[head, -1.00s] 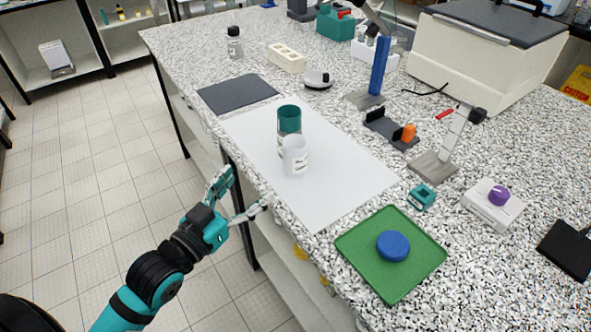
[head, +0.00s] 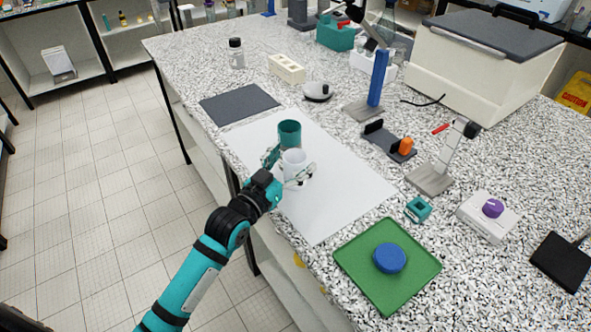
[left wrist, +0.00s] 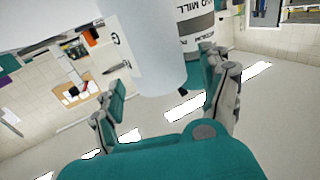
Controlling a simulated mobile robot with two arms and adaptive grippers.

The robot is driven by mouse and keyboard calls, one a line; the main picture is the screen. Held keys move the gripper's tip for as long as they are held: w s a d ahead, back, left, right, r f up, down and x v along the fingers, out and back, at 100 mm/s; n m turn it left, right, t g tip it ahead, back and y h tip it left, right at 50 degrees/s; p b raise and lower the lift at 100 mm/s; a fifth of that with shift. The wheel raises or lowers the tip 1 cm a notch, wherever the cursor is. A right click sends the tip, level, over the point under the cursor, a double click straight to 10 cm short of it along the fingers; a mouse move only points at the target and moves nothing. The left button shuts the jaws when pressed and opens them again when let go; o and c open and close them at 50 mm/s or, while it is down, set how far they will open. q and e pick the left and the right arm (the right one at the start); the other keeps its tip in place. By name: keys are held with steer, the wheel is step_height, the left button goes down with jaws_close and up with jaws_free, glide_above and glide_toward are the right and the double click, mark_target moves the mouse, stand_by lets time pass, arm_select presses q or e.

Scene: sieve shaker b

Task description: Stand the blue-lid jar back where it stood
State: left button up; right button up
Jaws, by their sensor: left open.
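An open white jar (head: 293,162) without a lid stands on the white sheet. A blue lid (head: 390,258) lies apart from it on a green tray (head: 352,272). My left gripper (head: 285,168) is open, with one finger on each side of the white jar. In the left wrist view the white jar (left wrist: 148,50) shows between the open fingers of the left gripper (left wrist: 165,98); I cannot tell whether they touch it. A teal container (head: 289,133) stands just behind the white jar, and its labelled side (left wrist: 194,22) shows in the left wrist view. My right gripper is out of view.
The white sheet (head: 325,215) has free room in front and to the right. A dark mat (head: 238,104) lies behind it. A small teal block (head: 418,209), a stand (head: 432,178) and a white box with a purple knob (head: 482,220) are to the right.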

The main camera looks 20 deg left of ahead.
arm_select(q)
steer(key=shift+w+d, duration=0.1)
steer(key=shift+w, duration=0.25)
steer(key=shift+s, duration=0.1)
steer(key=shift+c, duration=0.3)
steer(key=c, duration=1.1)
steer(key=shift+c, duration=1.4)
steer(key=shift+r, duration=0.1)
